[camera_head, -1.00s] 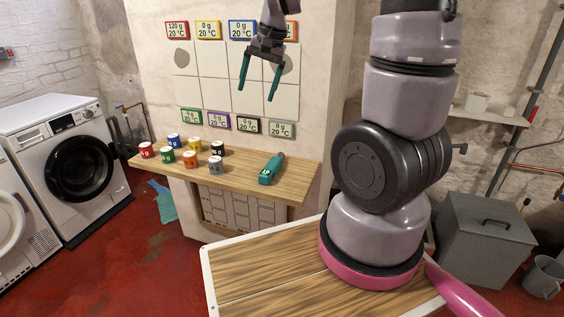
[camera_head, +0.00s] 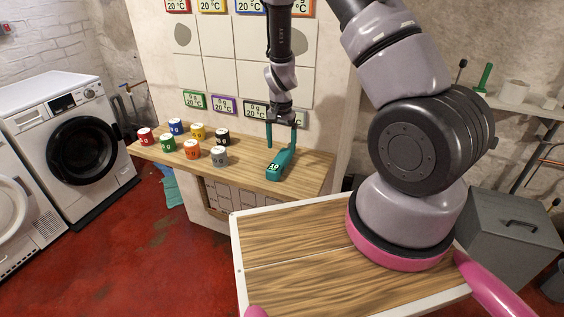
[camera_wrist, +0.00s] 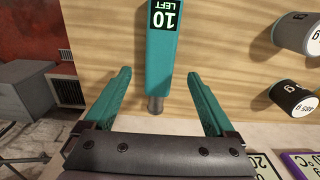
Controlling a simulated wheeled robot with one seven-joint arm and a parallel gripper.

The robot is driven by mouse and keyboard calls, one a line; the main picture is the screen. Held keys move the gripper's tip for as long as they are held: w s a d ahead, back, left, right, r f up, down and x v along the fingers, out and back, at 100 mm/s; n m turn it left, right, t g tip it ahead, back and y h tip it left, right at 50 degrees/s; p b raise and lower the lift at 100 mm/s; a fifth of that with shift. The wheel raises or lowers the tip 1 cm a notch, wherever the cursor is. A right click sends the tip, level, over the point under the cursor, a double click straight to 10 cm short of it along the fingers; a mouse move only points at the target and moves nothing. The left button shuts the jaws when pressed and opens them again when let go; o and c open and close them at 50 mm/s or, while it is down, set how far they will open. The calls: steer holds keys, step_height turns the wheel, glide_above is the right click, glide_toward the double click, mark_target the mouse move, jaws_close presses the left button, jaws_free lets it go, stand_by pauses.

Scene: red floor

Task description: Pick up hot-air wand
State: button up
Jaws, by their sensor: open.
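The hot-air wand (camera_head: 280,163) is a teal tool with a dark label lying on the wooden shelf, right of the cans. In the wrist view the wand (camera_wrist: 161,65) shows its "10 LEFT" label and a grey metal nozzle pointing towards my gripper. My gripper (camera_head: 281,140) has teal fingers and is right at the wand in the head view. In the wrist view my open gripper (camera_wrist: 159,88) has one finger on each side of the wand's line, with clear gaps to both. Nothing is held. I cannot tell the exact height of the fingertips above the shelf.
Several coloured cans, such as the grey can (camera_head: 219,157), stand on the wooden shelf (camera_head: 245,172) to the left. Display panels (camera_head: 222,105) are on the wall behind. A washing machine (camera_head: 70,135) stands at the left. The shelf's right end is clear.

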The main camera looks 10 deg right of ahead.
mark_target(281, 157)
steer(key=f, duration=0.6)
steer(key=shift+s+a+f, duration=0.15)
steer(key=shift+s+f, duration=0.05)
steer(key=shift+f, duration=0.05)
steer(key=shift+c, duration=0.3)
steer(key=c, duration=1.3)
steer(key=shift+r, duration=5.05)
